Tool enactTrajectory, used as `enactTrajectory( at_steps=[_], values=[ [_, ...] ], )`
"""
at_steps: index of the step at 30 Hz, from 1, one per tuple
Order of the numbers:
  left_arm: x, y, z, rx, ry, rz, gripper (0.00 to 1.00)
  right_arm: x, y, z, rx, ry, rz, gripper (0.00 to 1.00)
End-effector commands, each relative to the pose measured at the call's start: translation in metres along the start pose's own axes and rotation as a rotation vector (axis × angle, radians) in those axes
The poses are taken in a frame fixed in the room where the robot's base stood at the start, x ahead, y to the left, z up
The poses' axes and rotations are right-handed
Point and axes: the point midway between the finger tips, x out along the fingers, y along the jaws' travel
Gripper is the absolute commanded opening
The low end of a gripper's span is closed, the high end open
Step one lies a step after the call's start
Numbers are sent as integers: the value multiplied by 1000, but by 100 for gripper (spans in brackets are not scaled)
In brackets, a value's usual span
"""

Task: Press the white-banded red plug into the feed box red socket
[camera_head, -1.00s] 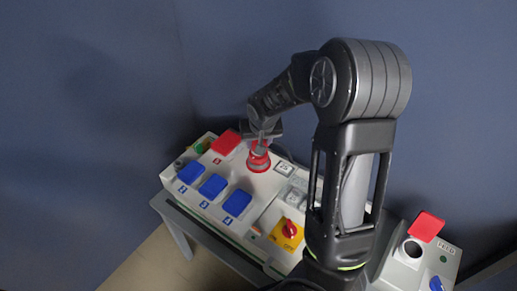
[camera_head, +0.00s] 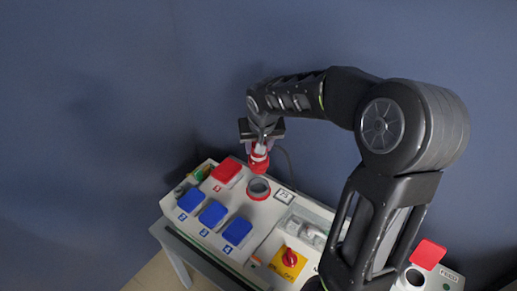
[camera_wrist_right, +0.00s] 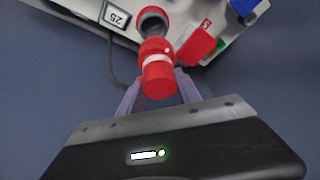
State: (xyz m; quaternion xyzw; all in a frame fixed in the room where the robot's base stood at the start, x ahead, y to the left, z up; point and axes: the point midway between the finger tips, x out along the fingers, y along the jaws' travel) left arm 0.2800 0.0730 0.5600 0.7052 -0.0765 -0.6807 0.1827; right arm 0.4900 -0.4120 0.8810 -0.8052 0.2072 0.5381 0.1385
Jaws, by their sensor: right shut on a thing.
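The white-banded red plug (camera_head: 259,158) is in my right gripper (camera_head: 262,143), held above the long socket box. In the right wrist view the plug (camera_wrist_right: 158,75) sits between the two fingers, its white band showing. Below it, an open grey round socket (camera_head: 258,188) with a red rim is empty; the plug is clear of it. The feed box (camera_head: 450,281) is at the lower right, partly cut off by the frame. Its red lid (camera_head: 428,254) stands open beside a round socket opening (camera_head: 415,277). My left gripper is not in view.
The long socket box (camera_head: 262,215) carries a red lid (camera_head: 227,170), several blue lids (camera_head: 213,214) and a red rotary switch on a yellow plate (camera_head: 290,258). A dark cable (camera_head: 287,160) trails behind the plug. My right arm hides the space between the boxes.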

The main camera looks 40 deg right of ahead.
Motion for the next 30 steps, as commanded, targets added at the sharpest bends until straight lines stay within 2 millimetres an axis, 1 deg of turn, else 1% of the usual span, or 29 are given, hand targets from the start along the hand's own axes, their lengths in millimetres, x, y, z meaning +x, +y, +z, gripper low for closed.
enactTrajectory(
  at_steps=[13, 15, 17, 20, 23, 24, 26, 27, 30],
  values=[
    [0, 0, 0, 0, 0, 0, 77, 0, 0, 0, -1, 1, -1, 0],
    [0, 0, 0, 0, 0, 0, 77, 1, -4, 0, -8, 1, -3, 0],
    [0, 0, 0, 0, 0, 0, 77, 2, -11, 2, -24, 1, -9, 0],
    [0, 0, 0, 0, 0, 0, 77, 4, -34, 6, -74, 2, -27, 0],
    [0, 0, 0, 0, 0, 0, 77, 7, -70, 15, -153, 3, -55, 0],
    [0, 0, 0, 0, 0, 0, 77, 8, -87, 20, -191, 5, -71, 0],
    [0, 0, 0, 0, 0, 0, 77, 9, -113, 30, -249, 4, -93, 0],
    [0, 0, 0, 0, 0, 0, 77, 10, -129, 37, -287, 4, -110, 0],
    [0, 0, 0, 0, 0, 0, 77, 11, -166, 56, -372, 2, -147, 0]
  ],
)
